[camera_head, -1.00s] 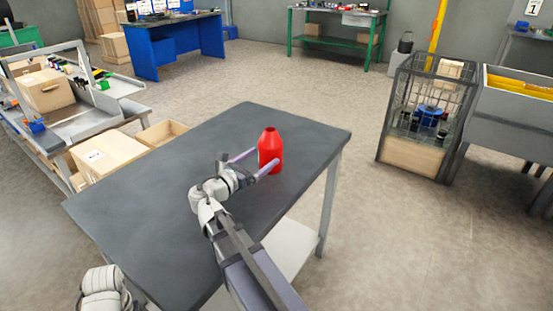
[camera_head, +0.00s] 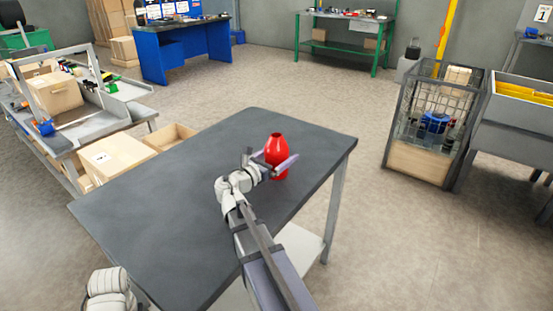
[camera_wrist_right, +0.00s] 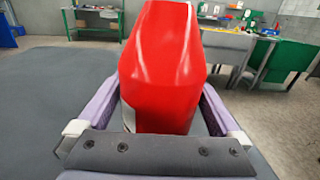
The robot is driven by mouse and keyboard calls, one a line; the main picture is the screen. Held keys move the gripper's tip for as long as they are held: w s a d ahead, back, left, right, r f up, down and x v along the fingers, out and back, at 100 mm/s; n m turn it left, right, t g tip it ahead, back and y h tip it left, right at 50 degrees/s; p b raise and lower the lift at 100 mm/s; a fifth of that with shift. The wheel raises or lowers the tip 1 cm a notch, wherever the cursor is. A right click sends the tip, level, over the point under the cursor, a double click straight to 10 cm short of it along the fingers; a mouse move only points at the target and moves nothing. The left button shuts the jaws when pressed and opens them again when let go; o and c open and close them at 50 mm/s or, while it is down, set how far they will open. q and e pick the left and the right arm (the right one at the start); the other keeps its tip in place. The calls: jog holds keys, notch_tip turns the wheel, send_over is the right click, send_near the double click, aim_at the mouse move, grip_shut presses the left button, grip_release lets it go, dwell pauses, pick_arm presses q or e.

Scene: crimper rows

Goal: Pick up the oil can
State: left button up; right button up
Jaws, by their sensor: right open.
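The oil can is a red bottle shape with a narrow neck (camera_head: 277,151), standing on the dark grey table (camera_head: 175,205) toward its far right part. My right gripper (camera_head: 272,162) is at the can, with its fingers on either side of it. In the right wrist view the red can (camera_wrist_right: 163,70) fills the middle, close to the palm, between the two purple fingers (camera_wrist_right: 160,105). The fingers are open, with a small gap visible beside the can. The can's far side and base are hidden. My left gripper is not in view; only a white part of my left arm shows at bottom left.
Cardboard boxes (camera_head: 118,157) stand beside the table's left edge, near a workbench with bins. A wire cage (camera_head: 432,122) stands on the floor at right, beside a grey bin unit (camera_head: 515,120). The table top around the can is clear.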

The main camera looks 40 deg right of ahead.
jog(key=shift+w+d, duration=0.15)
jog(key=shift+d, duration=0.55)
jog(key=shift+c, duration=0.2)
jog(key=c, duration=1.2)
